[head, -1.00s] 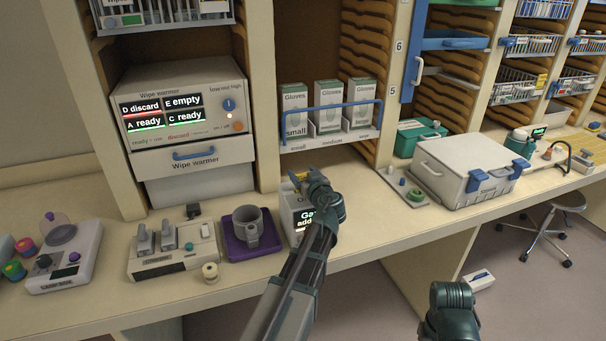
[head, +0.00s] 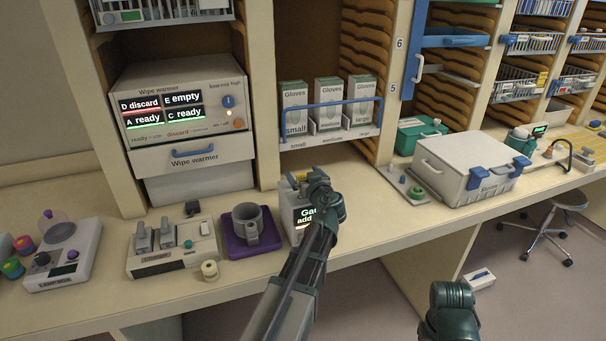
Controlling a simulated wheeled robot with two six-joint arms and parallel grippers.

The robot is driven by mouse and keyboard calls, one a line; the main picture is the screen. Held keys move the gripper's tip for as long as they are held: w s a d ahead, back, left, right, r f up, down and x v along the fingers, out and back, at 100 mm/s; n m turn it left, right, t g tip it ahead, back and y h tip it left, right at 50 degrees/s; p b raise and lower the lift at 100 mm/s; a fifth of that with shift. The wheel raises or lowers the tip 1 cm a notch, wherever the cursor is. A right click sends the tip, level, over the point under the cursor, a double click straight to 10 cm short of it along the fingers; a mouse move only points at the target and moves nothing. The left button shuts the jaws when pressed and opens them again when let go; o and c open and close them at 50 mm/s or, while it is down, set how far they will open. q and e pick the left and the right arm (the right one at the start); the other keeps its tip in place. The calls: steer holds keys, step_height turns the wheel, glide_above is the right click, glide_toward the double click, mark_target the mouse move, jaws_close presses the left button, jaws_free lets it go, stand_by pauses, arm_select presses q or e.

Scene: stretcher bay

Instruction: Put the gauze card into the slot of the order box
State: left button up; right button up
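The order box (head: 289,214) is a small white box with a black, lit label on its front, standing near the counter's front edge. The label is partly covered by my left arm; "Ga" and "add" can be read. My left gripper (head: 304,181) is at the top of this box, and its wrist hides most of its fingers. A small yellow patch shows beside it at the box top; I cannot tell whether this is the gauze card. The slot is hidden. My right arm's wrist shows at the lower right, off the counter, with its gripper not visible.
A purple tray (head: 233,250) with a grey cup-like holder (head: 250,222) stands close left of the order box. Glove boxes (head: 329,103) stand behind it. A white lidded case (head: 462,169) is to the right, with bare counter between.

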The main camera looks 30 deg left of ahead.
arm_select(q)
steer(key=p+v, duration=0.2)
steer(key=v, duration=1.1)
steer(key=shift+s+d, duration=0.25)
steer(key=shift+d, duration=0.1)
steer(key=s+d+f+m+g+h, duration=0.5)
steer(key=s+d+f, duration=0.1)
steer(key=d+f, duration=0.55)
steer(key=s+d+f+m+g+h, duration=0.3)
steer(key=s+d+m, duration=0.1)
steer(key=s+d, duration=0.2)
steer(key=s+d+f+m+g+h, duration=0.2)
steer(key=s+d, duration=0.4)
steer(key=d, duration=0.3)
step_height(320, 180, down, 2)
steer(key=m+h, duration=0.1)
steer(key=m, duration=0.1)
steer(key=shift+s+m+g, duration=0.2)
steer(key=shift+m+g, duration=0.1)
steer(key=shift+g, duration=0.1)
